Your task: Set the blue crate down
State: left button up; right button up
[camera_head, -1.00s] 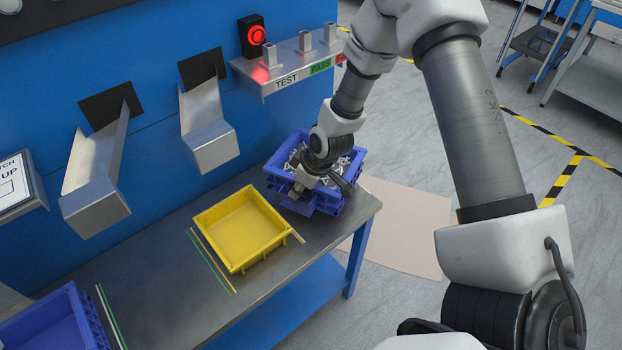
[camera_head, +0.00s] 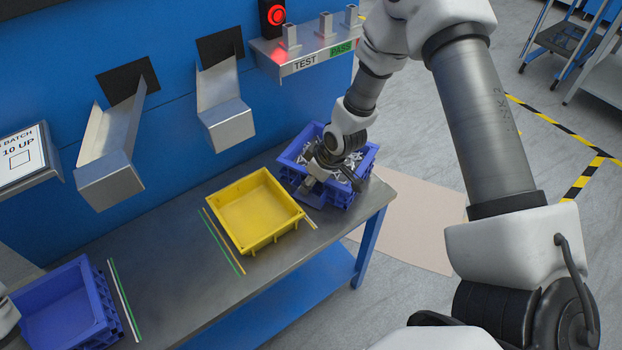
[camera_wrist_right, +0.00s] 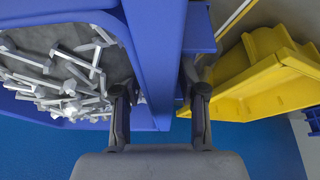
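The blue crate (camera_head: 345,192) holds many loose grey metal parts (camera_head: 348,166) and is at the right end of the metal table (camera_head: 160,235). My right gripper (camera_head: 312,182) is at the crate's near left wall. My left gripper is out of view; only a bit of white arm shows at the left edge.
A yellow bin (camera_head: 262,246) stands close left of the crate, and also shows in the right wrist view (camera_wrist_right: 235,100). Another blue crate (camera_head: 108,312) is at the front left. Metal chutes (camera_head: 228,125) and a shelf (camera_head: 300,62) jut from the blue wall behind.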

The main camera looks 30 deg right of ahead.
jog(key=shift+r, duration=0.35)
jog(key=p+v, duration=0.9)
jog(key=v, duration=0.2)
jog(key=shift+r, duration=0.15)
jog(key=shift+s+r, duration=0.1)
jog(key=shift+s, duration=0.15)
jog(key=s+a+f+m+g, duration=0.1)
jog(key=s+a+f+m, duration=0.1)
jog(key=s+f, duration=0.2)
jog(key=s+a+f+m+g+h, duration=0.1)
jog(key=s+f, duration=0.4)
jog(key=s, duration=0.6)
jog(key=s+a+f+m+g, duration=0.2)
jog(key=s+a+f, duration=0.2)
jog(key=s, duration=0.3)
jog(key=shift+s+f+m+h, duration=0.25)
jog(key=shift+s+m+h, duration=0.1)
jog(key=shift+m+h, duration=0.05)
